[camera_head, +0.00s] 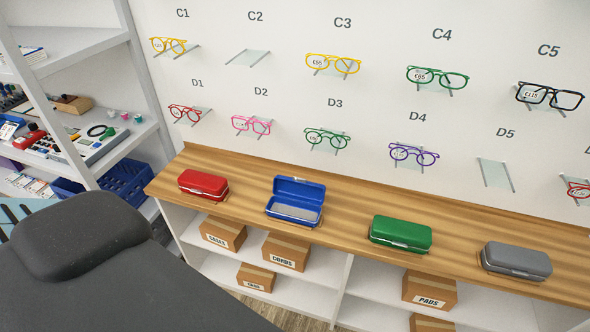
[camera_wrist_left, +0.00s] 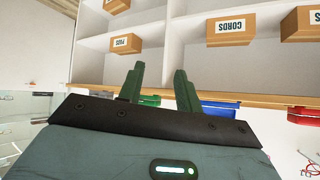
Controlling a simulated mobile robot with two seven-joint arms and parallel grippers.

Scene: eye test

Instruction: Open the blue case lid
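The blue case (camera_head: 294,214) stands on the wooden counter, second from the left. Its lid (camera_head: 299,188) is raised and leans back, and the grey lining inside shows. In the left wrist view, which is upside down, part of the blue case (camera_wrist_left: 220,109) shows to the right of the fingers. My left gripper (camera_wrist_left: 158,80) has its two green fingers apart with a gap between them, and it is not touching the blue case. Part of the green case (camera_wrist_left: 150,99) shows in the gap, beyond the fingers. Neither gripper shows in the head view.
Shut red (camera_head: 204,185), green (camera_head: 400,232) and grey (camera_head: 516,260) cases share the counter (camera_head: 345,212). Cardboard boxes (camera_head: 286,252) stand on shelves below. Glasses hang on the wall behind. A large dark grey shape (camera_head: 100,270) fills the lower left.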

